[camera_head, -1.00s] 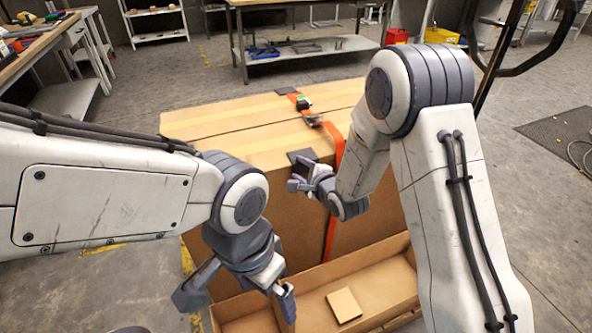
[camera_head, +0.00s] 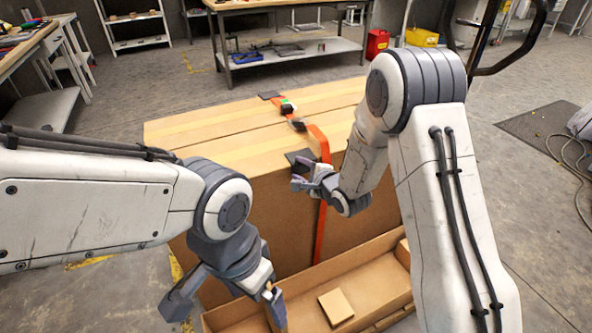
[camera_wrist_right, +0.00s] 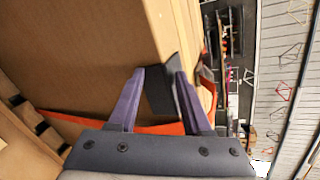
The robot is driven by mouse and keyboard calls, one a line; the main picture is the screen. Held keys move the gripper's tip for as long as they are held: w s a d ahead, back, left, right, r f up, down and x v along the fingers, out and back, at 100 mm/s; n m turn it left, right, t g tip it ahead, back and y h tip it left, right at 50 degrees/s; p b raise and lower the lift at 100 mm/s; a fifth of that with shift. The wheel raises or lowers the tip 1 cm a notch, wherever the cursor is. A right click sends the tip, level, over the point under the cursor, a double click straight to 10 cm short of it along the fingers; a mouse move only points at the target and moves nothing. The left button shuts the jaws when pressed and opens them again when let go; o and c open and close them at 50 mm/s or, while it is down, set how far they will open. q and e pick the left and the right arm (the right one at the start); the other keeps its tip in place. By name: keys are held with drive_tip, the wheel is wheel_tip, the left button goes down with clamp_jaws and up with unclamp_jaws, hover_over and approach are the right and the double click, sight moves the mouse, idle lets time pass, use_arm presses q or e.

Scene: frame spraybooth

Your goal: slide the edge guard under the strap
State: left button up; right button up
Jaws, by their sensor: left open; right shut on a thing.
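The edge guard (camera_head: 301,157) is a dark angled piece at the near top edge of the large cardboard box (camera_head: 240,165), just left of the strap. My right gripper (camera_head: 300,182) is shut on it. In the right wrist view the guard (camera_wrist_right: 160,92) sits between the fingers at the box edge. The orange strap (camera_head: 321,228) crosses the box top and hangs down its front. It seems to bow up at the near edge. It also shows in the right wrist view (camera_wrist_right: 70,119), partly hidden by my gripper. My left gripper (camera_head: 228,300) is open and empty, low at the left.
A dark buckle (camera_head: 297,125) sits on the strap on the box top. Another dark pad (camera_head: 270,95) lies at the far edge. An open cardboard tray (camera_head: 375,282) with a small tan block (camera_head: 336,306) is in front of the box. A workbench (camera_head: 290,50) stands behind.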

sight(306, 167)
drive_tip(key=shift+w+d+f, duration=0.2)
drive_tip(key=shift+w+d, duration=0.05)
drive_tip(key=shift+d, duration=0.45)
drive_tip(key=shift+w+d+f, duration=0.15)
drive_tip(key=shift+w+d, duration=0.05)
drive_tip(key=shift+d, duration=0.5)
drive_tip(key=o, duration=1.1)
drive_tip(key=shift+w, duration=0.1)
drive_tip(key=shift+a+r, duration=0.1)
drive_tip(key=shift+p, duration=0.3)
